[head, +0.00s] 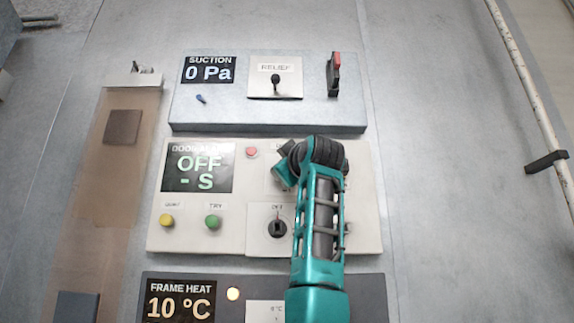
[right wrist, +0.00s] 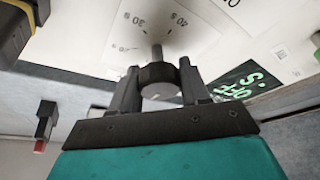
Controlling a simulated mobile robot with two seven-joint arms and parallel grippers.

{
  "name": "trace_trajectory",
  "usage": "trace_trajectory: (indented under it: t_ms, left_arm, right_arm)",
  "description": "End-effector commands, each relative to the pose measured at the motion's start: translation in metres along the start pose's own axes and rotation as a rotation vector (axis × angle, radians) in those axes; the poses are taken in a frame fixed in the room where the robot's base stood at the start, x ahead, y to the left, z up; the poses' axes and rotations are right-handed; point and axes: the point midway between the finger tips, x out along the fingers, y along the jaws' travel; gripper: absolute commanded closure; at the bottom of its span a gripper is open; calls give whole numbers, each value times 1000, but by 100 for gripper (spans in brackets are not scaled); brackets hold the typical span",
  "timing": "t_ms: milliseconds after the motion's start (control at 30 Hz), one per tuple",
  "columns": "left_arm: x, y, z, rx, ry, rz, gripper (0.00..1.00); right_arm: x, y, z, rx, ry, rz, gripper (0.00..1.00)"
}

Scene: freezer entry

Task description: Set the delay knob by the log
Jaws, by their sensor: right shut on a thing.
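The door alarm panel (head: 235,237) is a white box in the head view. Its display (head: 198,167) reads OFF and - S in green. My right arm comes in from below and covers the panel's right part. In the right wrist view my right gripper (right wrist: 160,76) is shut on a dark round knob (right wrist: 158,86) with a thin shaft. The knob's setting is not clear. No readable log shows. My left gripper is not in view.
A yellow button (head: 166,220), a green button (head: 213,222) and an OFF switch (head: 277,228) sit close by. The suction panel (head: 270,126) is above and the frame heat panel (head: 370,290) below. A brown board (head: 112,180) hangs at left.

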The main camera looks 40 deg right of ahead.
Motion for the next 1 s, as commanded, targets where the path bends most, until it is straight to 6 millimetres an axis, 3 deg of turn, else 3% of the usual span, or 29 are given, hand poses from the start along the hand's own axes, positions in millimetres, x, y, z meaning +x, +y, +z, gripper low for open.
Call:
trace_trajectory:
  t_ms: [667,700,933,1000]
  left_arm:
    - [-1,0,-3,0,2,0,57]
    - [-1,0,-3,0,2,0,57]
    - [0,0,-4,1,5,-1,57]
    - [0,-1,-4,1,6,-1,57]
  right_arm:
    - [0,0,-1,-62,1,-24,84]
    - [0,0,-1,-62,1,-24,52]
    - [0,0,-1,-61,1,-24,30]
    - [0,0,0,-60,1,-24,30]
